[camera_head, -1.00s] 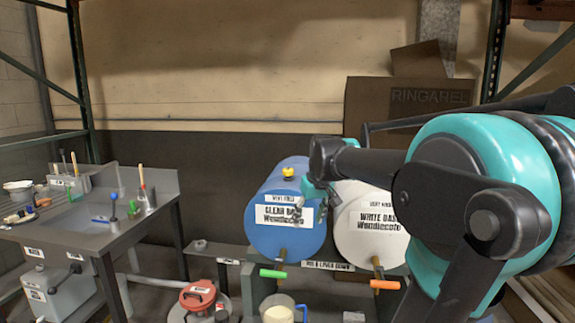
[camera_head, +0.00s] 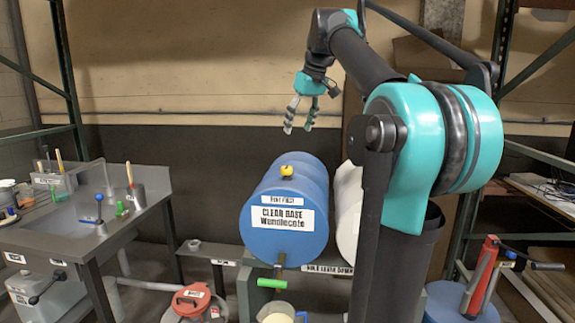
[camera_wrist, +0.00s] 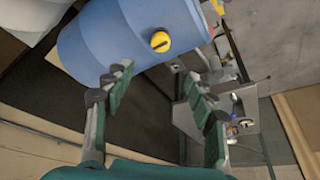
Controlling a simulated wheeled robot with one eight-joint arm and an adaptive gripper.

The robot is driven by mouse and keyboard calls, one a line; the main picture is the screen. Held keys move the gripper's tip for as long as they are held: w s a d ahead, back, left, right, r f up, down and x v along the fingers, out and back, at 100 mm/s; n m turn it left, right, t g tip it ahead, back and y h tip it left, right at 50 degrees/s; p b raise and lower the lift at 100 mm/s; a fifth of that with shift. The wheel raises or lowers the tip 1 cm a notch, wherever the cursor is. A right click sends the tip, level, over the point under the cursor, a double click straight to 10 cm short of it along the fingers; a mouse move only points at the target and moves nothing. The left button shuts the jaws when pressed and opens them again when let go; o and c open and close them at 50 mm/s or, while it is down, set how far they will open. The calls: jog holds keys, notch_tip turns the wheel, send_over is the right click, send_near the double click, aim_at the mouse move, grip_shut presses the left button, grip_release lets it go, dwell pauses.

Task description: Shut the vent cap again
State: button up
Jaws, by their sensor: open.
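The yellow vent cap (camera_head: 286,170) sits on top of the blue clear base drum (camera_head: 288,210), near its front end. In the wrist view the cap (camera_wrist: 160,41) shows as a round yellow knob with a dark slot across it, on the blue drum (camera_wrist: 115,40). I cannot tell from its look how far it is turned or closed. My gripper (camera_head: 298,129) hangs above the drum with fingers pointing down, a little above the cap and apart from it. In the wrist view my gripper (camera_wrist: 158,80) is open and empty, with the cap beyond the fingertips.
A green-handled tap (camera_head: 267,266) juts out below the blue drum. A grey bench (camera_head: 85,235) with small tools is at left. A red-lidded pot (camera_head: 190,298) stands low in front.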

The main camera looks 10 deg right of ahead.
aim_at(287, 167)
jog(key=x, duration=1.5)
jog(key=shift+f, duration=0.1)
jog(key=shift+c, duration=0.5)
jog(key=c, duration=1.1)
jog(key=shift+o, duration=0.2)
